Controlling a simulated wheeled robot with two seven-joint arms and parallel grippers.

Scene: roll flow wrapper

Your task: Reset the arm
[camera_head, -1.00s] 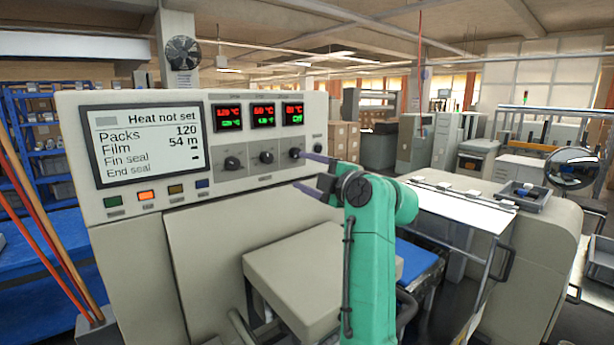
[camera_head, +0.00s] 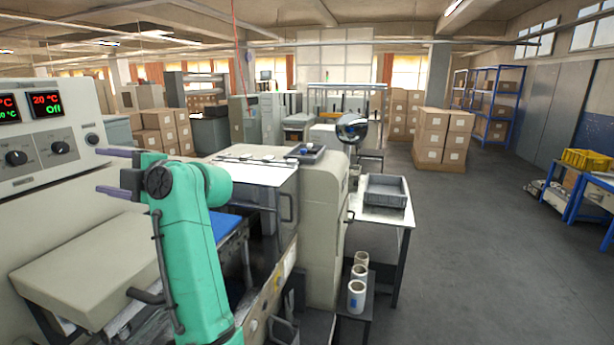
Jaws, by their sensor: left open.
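My left arm is green and rises from the bottom of the head view. Its left gripper (camera_head: 116,172) has two purple-grey fingers pointing left, spread apart with nothing between them. The fingertips look clear of the knobs, though the exact gap is hard to judge. The panel's left part is out of view. My right gripper is not in view.
A beige box-shaped cover (camera_head: 75,262) lies below the gripper. The wrapper's white top (camera_head: 250,172) carries a small dark tray (camera_head: 305,153). A grey bin (camera_head: 383,191) stands on a side table, with film rolls (camera_head: 357,296) below. The floor (camera_head: 490,250) at right is open.

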